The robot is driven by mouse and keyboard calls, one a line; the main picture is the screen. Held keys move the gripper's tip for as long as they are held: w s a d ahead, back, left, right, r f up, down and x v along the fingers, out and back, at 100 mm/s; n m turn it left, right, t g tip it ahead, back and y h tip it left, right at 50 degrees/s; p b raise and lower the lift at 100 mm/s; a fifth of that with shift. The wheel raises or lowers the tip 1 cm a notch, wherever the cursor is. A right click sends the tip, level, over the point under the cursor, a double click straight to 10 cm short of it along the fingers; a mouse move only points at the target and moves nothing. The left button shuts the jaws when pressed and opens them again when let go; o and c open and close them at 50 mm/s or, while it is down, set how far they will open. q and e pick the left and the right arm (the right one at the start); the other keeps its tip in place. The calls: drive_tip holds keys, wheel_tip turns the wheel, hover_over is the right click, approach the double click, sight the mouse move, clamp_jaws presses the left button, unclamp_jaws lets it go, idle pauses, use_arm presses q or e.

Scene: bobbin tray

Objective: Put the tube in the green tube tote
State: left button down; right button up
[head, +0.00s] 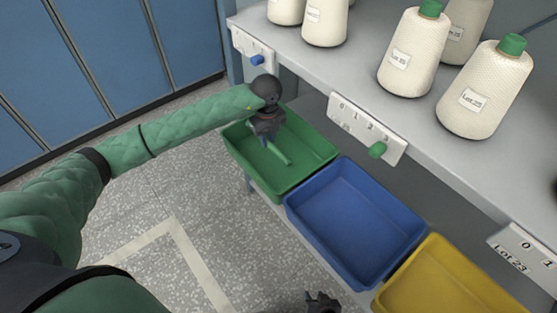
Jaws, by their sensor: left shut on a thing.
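My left gripper (268,136) is over the green tote (312,172), at the end of the green-sleeved arm from the left. It is shut on a thin green tube (279,153), which points down and slightly right, over the inside of the tote. I cannot tell whether the tube's lower end touches the tote's floor. The tote looks otherwise empty. My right gripper (322,301) shows only as a small dark part at the bottom edge, well apart from the totes' contents; its fingers are not clear.
A blue tote (355,222) and a yellow tote (450,285) stand beside the green one. Above them is a grey shelf (350,72) with several cream yarn cones (478,90) and a label panel with a green knob (377,150). Open floor lies left.

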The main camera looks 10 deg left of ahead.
sight(269, 164)
use_arm(q)
drive_tip(key=shift+w+f, duration=0.1)
drive_tip(key=shift+f, duration=0.3)
wheel_tip(269, 164, down, 9)
drive_tip(key=shift+f, duration=0.15)
use_arm(e)
drive_tip(key=shift+w+a+f, duration=0.1)
drive_tip(key=shift+f, duration=0.2)
use_arm(q)
drive_tip(key=shift+b, duration=0.3)
drive_tip(key=c, duration=1.3)
unclamp_jaws()
drive_tip(key=shift+f, duration=0.1)
use_arm(e)
drive_tip(key=shift+w+r, duration=0.25)
drive_tip(key=shift+r, duration=0.05)
use_arm(q)
drive_tip(key=shift+r, duration=0.2)
